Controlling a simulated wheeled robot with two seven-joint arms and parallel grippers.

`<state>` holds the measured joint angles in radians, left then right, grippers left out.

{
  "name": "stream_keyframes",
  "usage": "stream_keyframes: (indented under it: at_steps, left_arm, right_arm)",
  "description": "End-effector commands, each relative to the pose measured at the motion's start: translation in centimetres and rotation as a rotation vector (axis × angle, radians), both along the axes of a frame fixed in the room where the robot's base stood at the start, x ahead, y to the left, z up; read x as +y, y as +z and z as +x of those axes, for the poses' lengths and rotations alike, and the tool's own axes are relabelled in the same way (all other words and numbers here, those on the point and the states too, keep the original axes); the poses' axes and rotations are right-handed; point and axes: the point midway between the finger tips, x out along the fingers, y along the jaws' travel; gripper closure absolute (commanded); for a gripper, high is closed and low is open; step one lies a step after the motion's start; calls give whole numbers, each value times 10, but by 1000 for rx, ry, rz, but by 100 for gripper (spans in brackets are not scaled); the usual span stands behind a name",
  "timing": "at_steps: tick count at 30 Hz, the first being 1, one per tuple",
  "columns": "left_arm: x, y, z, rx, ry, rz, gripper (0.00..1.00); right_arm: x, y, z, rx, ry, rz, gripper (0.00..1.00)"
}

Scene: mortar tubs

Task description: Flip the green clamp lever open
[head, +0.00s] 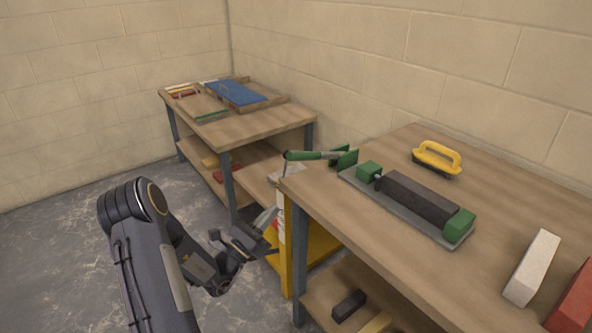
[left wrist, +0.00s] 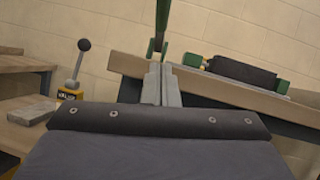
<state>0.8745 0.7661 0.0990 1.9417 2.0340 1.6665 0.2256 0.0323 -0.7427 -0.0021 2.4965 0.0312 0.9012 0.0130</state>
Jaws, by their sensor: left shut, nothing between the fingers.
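The green clamp lever (head: 306,155) juts out to the left past the corner of the near workbench, roughly level. A grey part joins it to the green clamp body (head: 345,157) at the bench edge. My left gripper (head: 266,217) is below and left of the lever in the head view, beside the bench corner, shut and empty. In the left wrist view the shut fingers (left wrist: 161,84) point at the bench edge, and the green lever (left wrist: 162,18) rises just beyond and above the fingertips. I cannot tell whether they touch. My right gripper is not in view.
A valve lever with a dark ball knob (left wrist: 84,45) stands left of my fingers. The near workbench (head: 400,150) holds a black roller in green blocks (head: 420,200), a yellow-handled float (head: 437,156) and a white block (head: 532,267). A second bench (head: 260,122) stands behind.

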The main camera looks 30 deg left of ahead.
Motion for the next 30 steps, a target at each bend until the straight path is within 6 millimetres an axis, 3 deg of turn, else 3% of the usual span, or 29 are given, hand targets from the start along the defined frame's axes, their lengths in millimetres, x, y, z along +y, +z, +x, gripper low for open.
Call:
stream_keyframes:
  at_steps: [11, 25, 30]
  left_arm:
    - [-4, 6, 9, -2, -6, 6, 100]
    - [-25, 46, 91, -3, -8, 5, 100]
    - [-22, 71, 98, -2, -6, 7, 100]
  right_arm:
    - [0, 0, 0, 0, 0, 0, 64]
    - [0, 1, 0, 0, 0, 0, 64]
    - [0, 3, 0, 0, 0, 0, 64]
